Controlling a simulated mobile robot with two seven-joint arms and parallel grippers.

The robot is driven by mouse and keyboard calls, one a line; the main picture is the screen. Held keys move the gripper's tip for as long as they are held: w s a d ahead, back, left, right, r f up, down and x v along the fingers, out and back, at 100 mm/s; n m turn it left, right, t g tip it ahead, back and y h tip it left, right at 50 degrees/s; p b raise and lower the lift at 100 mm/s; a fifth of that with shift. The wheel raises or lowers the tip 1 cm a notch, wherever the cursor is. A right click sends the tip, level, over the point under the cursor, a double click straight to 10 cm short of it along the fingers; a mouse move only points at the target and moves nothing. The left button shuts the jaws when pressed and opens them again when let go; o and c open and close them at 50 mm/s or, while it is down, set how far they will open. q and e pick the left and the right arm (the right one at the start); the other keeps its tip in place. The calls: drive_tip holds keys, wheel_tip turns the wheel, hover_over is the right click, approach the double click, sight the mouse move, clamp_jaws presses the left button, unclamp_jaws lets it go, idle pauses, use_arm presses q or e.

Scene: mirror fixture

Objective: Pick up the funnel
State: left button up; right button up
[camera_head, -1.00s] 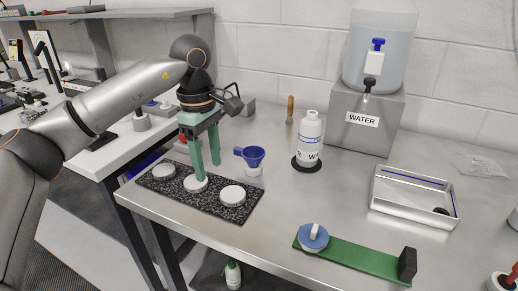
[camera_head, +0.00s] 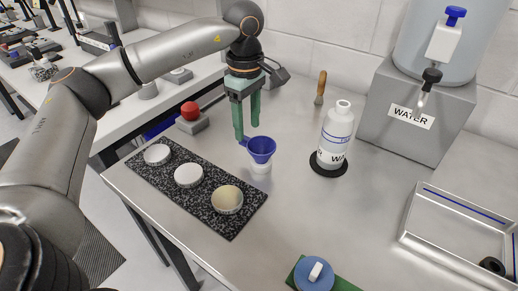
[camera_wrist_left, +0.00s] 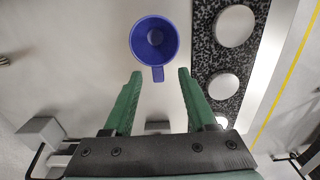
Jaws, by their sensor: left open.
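My left gripper (camera_head: 246,138) is open, fingers pointing down, just behind and left of the funnel in the head view. In the left wrist view the funnel (camera_wrist_left: 154,42) lies ahead of the open green fingers (camera_wrist_left: 158,76), with its handle pointing into the gap between them. Nothing is held. My right gripper is not in view.
A speckled dark mat (camera_head: 208,208) with three white discs lies left of the funnel. A white water bottle (camera_head: 336,134) stands on a black disc to the right. The metal tray (camera_head: 462,236) is at far right. A red button box (camera_head: 191,114) stands at the back left.

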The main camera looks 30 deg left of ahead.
sight(248, 139)
use_arm(q)
drive_tip(key=shift+w+a+f, duration=0.1)
drive_tip(key=shift+f, duration=1.7)
drive_tip(key=shift+w+a+f, duration=0.1)
drive_tip(key=shift+f, duration=1.65)
drive_tip(key=shift+d, duration=0.1)
clamp_jaws()
